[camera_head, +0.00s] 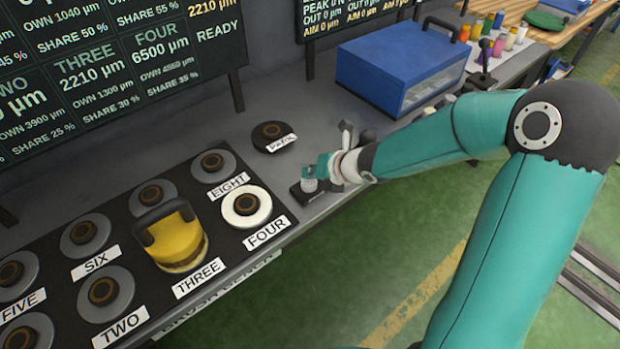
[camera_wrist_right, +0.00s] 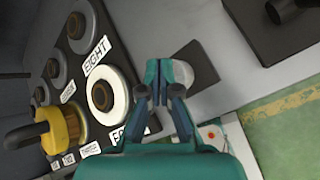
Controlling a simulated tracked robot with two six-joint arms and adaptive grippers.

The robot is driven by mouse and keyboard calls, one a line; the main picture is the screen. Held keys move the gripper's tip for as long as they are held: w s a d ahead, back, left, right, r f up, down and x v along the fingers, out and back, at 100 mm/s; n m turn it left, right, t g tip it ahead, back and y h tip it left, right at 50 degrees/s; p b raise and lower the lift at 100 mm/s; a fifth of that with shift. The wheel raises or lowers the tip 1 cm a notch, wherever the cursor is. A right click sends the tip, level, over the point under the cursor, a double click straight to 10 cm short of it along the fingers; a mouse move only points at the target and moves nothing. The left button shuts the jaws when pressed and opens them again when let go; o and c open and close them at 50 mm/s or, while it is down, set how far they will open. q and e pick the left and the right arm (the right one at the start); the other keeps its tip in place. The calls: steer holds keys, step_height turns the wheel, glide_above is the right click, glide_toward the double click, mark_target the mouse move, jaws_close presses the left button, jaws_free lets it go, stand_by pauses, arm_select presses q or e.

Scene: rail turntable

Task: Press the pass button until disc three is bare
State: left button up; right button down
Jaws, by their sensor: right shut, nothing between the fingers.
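Disc three is covered by a yellow block (camera_head: 178,240) with a black handle, behind the THREE label (camera_head: 200,278); the yellow block also shows at the left of the right wrist view (camera_wrist_right: 62,130). My right gripper (camera_head: 322,172) is shut and empty, at a small dark box (camera_head: 310,197) with a pale button-like cap (camera_head: 309,184) on the bench edge. I take this for the pass button. In the right wrist view the shut fingertips (camera_wrist_right: 158,72) are beside a pale rounded cap (camera_wrist_right: 196,64); I cannot tell whether they touch it. My left gripper is out of view.
Disc four (camera_head: 247,207) bears a white ring; the other visible discs look grey. A round dark PARK pad (camera_head: 270,134) lies behind the gripper. A blue box (camera_head: 400,65) stands farther back. The wall board (camera_head: 110,60) reads THREE 2210 µm, FOUR 6500 µm and READY.

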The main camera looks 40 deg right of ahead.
mark_target(311, 181)
steer(key=shift+f+b, duration=0.35)
steer(key=shift+r, duration=0.1)
stand_by(0.5)
steer(key=shift+r+p, duration=0.95)
step_height(311, 181, up, 5)
steer(key=p, duration=0.4)
steer(key=shift+p, duration=0.35)
